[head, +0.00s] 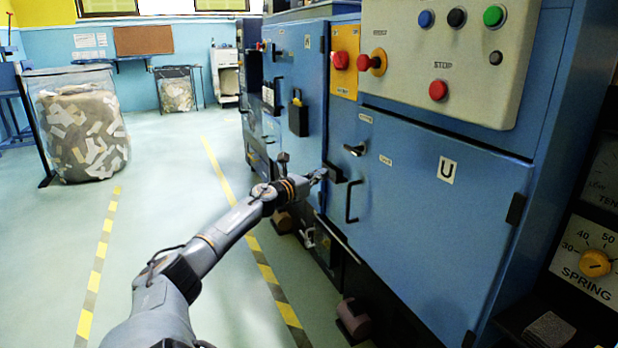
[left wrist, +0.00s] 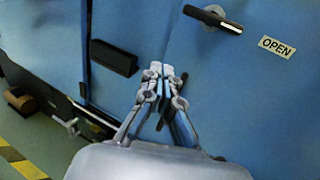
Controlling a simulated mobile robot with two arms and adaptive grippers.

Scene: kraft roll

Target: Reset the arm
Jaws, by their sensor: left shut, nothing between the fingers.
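My left arm reaches in from the bottom left of the head view. My left gripper (head: 318,176) is at the front of the blue machine, close to the left edge of the door marked U (head: 447,171). In the left wrist view the gripper (left wrist: 161,72) has its fingertips together, with nothing between them. The fingers point toward the blue panels, with a black block (left wrist: 113,57) to their left and a black lever (left wrist: 212,18) by an OPEN label to their upper right. I cannot tell if the fingers touch the machine. My right gripper is not in view.
The door has a vertical black handle (head: 352,201). A control panel (head: 450,55) with several buttons is above it. A bin of paper scraps (head: 82,135) stands at the left. The floor (head: 165,170) between the striped lines is clear.

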